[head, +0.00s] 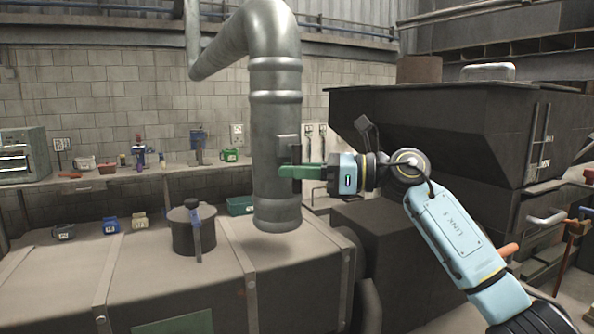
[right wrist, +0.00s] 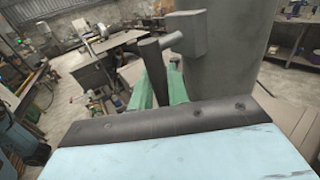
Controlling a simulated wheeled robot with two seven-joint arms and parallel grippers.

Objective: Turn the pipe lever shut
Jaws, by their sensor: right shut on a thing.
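The large grey metal pipe (head: 276,110) bends overhead and drops to an open lower end above the dark tank. A small box-like mount (head: 287,143) sits on its right side, with the dark pipe lever (head: 297,158) by it, roughly upright. My right gripper (head: 290,172) reaches in from the right, its green fingers level across the lever. In the right wrist view the fingers (right wrist: 160,92) stand on both sides of the lever (right wrist: 153,62), shut on it, beside the pipe (right wrist: 232,60). Part of the lever is hidden by the fingers. My left gripper is not in view.
The tank (head: 130,270) fills the lower left, with a lidded dark filler neck (head: 185,232) on top. Small cans and a green box stand behind it. A big dark hopper (head: 450,130) stands at the right, behind my right arm. A shelf with tools runs along the wall.

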